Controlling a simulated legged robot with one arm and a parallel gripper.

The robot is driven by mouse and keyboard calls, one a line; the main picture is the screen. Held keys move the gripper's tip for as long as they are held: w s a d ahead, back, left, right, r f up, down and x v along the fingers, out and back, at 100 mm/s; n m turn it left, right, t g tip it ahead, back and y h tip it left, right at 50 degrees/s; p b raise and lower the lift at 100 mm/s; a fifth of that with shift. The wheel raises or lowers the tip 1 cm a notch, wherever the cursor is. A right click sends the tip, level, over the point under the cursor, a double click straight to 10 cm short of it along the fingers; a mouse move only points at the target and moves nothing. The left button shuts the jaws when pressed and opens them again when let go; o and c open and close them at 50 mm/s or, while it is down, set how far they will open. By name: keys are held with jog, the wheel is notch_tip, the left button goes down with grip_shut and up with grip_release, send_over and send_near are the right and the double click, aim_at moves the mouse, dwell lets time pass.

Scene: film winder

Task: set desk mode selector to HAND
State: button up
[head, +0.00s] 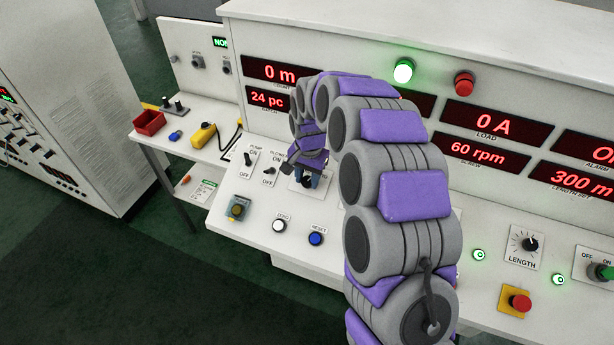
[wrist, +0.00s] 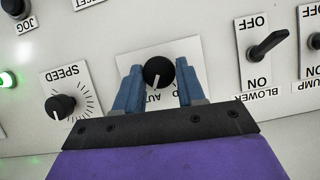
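The mode selector is a round black knob (wrist: 158,72) on a white plate (wrist: 135,62) in the wrist view, where lettering appears upside down. Its white mark points down and slightly left, toward the partly hidden AUTO label (wrist: 153,98). Only the last letter, D, of the other label shows, by the right finger. My gripper (wrist: 159,65) has its blue fingers apart, one on each side of the knob; I cannot tell whether they touch it. In the head view my gripper (head: 309,178) is over the selector plate (head: 321,185), and mostly hides the knob.
A blower switch (wrist: 266,46) is right of the selector in the wrist view; a speed knob (wrist: 61,105) is at left. In the head view the pump switch (head: 249,159), a white button (head: 279,226) and a blue button (head: 316,239) are nearby.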

jog(key=c, duration=0.5)
jog(key=shift+c, duration=0.2)
jog(key=shift+r+n, duration=0.1)
jog(key=shift+n, duration=0.2)
jog(key=n+h+p, duration=0.1)
jog(key=n, duration=0.1)
jog(key=n+h+p, duration=0.1)
jog(key=n, duration=0.1)
jog(key=shift+a+g, duration=0.2)
jog(key=shift+g, duration=0.1)
jog(key=n+h+p, duration=0.1)
jog(key=n+h, duration=0.1)
jog(key=n, duration=0.1)
jog(key=shift+a+p, duration=0.15)
jog(key=shift+p, duration=0.2)
jog(key=shift+a+n+t+h+p, duration=0.15)
jog(key=shift+n+t+h+p, duration=0.4)
jog(key=shift+n, duration=0.95)
jog(key=o, duration=1)
jog(key=shift+a, duration=0.1)
